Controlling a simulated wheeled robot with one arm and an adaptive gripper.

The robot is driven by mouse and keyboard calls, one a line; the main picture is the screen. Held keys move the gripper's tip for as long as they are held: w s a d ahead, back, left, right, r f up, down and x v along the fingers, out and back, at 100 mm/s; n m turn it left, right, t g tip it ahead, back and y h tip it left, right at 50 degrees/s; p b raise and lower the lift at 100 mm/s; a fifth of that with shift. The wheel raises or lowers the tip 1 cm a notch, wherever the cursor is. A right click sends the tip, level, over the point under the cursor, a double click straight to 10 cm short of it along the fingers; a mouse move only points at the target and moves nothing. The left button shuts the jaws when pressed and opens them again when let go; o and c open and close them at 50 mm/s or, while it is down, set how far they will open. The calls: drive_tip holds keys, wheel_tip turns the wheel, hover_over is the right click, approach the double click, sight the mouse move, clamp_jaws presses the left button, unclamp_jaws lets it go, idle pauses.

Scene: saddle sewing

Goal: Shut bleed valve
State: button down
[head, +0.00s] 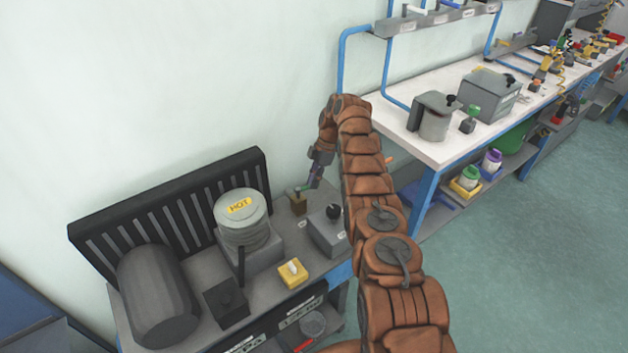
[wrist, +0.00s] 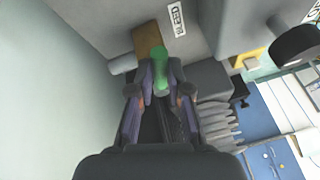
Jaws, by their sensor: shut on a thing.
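The bleed valve is a small brass-brown block (head: 298,202) with a green lever (head: 303,189) on top, near the back right of the grey bench. In the wrist view the brown block (wrist: 148,40) sits by a label reading BLEED (wrist: 177,18), and the green handle (wrist: 160,62) lies between my fingertips. My gripper (head: 316,172) comes down from above on the valve. In the wrist view my gripper (wrist: 158,72) is shut on the green handle. The fingers hide part of the handle.
On the bench are a grey box with a black knob (head: 331,228), a yellow switch box (head: 292,273), a round pot marked HOT (head: 240,212) and a dark cylinder (head: 156,296). A slatted black panel (head: 180,205) stands behind. A white worktable (head: 440,150) is at the right.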

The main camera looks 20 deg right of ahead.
drive_tip(key=shift+a, duration=0.15)
drive_tip(key=c, duration=1.1)
unclamp_jaws()
drive_tip(key=shift+s+f+b, duration=0.1)
drive_tip(key=shift+f+b, duration=0.05)
drive_tip(key=shift+b, duration=0.8)
drive_tip(key=shift+f+b, duration=0.15)
drive_tip(key=shift+b, duration=0.4)
drive_tip(key=shift+m+b, duration=0.3)
drive_tip(key=shift+b, duration=0.55)
